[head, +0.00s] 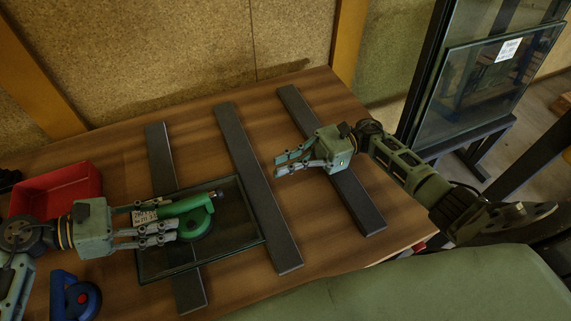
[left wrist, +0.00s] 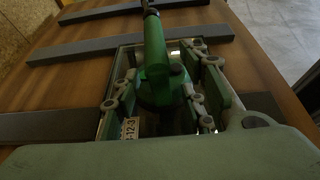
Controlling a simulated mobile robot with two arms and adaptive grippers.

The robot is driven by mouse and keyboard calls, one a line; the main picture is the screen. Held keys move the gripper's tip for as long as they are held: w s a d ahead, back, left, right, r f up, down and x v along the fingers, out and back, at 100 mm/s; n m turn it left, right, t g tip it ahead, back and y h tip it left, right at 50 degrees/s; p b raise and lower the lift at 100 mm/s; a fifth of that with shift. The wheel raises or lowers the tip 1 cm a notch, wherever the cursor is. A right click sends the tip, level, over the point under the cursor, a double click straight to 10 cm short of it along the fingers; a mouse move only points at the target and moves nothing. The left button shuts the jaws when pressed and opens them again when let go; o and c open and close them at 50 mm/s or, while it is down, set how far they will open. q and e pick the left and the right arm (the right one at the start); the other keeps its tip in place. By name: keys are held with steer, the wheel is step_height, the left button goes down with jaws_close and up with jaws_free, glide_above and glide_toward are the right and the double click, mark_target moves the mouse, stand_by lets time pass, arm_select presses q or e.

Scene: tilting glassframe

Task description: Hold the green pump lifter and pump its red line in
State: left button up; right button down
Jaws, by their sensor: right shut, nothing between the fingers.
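The green pump lifter (head: 186,210) sits on the dark glass pane (head: 235,242), its round cup down and its handle pointing right in the head view. I cannot make out a red line on its plunger end (head: 217,194). My left gripper (head: 158,223) comes in from the left, fingers apart at the lifter's near end. In the left wrist view the lifter (left wrist: 155,60) stands between the open fingers (left wrist: 160,85); contact with it cannot be made out. My right gripper (head: 283,166) is shut and empty, above the table right of the pane.
The pane lies across dark bars (head: 250,180) on the wooden table (head: 205,140). A red bin (head: 60,190) and a blue tool with a red button (head: 72,297) are at the left. A framed glass panel (head: 480,85) stands at the right.

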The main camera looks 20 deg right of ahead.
arm_select(q)
steer(key=v, duration=1.2)
steer(key=shift+s+f, duration=0.1)
steer(key=shift+f, duration=0.05)
